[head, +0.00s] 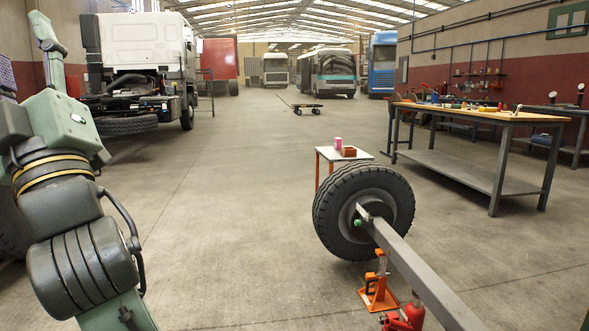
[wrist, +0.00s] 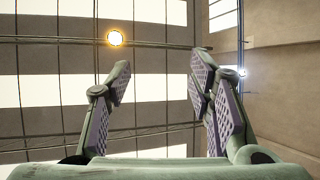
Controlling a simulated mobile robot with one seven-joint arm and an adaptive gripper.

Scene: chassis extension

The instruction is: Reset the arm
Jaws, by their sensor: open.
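My arm fills the left side of the head view, bent and raised. My gripper is not clearly visible there. In the wrist view my gripper (wrist: 158,85) is open, with its two padded fingers well apart and nothing between them. It points up toward the ceiling (wrist: 150,60), where roof beams, bright skylight strips and a round lamp (wrist: 115,38) show. No object is near the fingers.
A wheel (head: 363,210) on a grey beam (head: 425,275) stands at the front right over an orange jack (head: 378,290). Behind it is a small table (head: 330,154). A workbench (head: 480,115) is at the right. A white truck (head: 140,50) stands at the left. The middle floor is clear.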

